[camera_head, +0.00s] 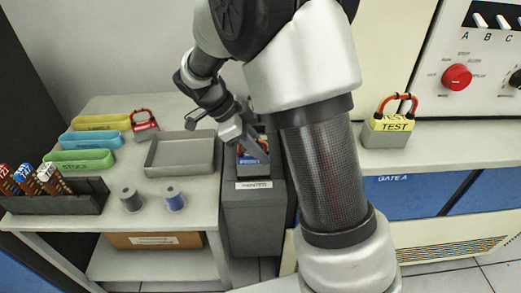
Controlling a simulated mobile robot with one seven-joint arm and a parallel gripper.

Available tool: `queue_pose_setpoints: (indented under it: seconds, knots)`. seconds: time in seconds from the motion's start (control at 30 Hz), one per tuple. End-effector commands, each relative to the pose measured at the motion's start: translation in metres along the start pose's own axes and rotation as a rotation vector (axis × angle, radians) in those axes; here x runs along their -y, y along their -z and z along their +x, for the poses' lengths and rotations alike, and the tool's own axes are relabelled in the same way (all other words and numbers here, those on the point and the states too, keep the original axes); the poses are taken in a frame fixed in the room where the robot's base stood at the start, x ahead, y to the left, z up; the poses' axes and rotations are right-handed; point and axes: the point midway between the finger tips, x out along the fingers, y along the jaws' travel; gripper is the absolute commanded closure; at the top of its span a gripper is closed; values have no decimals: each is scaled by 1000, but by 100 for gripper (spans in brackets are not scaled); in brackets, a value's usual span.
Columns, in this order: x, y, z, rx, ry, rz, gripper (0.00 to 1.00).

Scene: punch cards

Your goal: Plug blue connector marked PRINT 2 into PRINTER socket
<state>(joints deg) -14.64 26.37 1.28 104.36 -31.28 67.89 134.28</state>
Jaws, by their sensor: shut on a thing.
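A blue connector (252,160) with white lettering that seems to begin with PRINT is at the top of a dark grey pedestal (254,220). The last mark on the connector is too small to read. My gripper (251,142) comes down from the upper left and is shut on the connector. A small white label (254,185) is on the pedestal's front edge, too small to read with certainty. The socket itself is hidden, so I cannot tell whether the connector is seated.
A yellow TEST connector (390,125) stands on the right ledge. My arm hides the area right of the pedestal.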

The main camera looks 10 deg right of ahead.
Motion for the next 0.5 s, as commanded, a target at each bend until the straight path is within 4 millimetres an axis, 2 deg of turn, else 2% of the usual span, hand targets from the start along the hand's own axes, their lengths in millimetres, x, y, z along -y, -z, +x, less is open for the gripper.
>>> queue_pose_setpoints:
  seconds: [0.5]
  knots:
    - [0,-6,10,0,1,0,100]
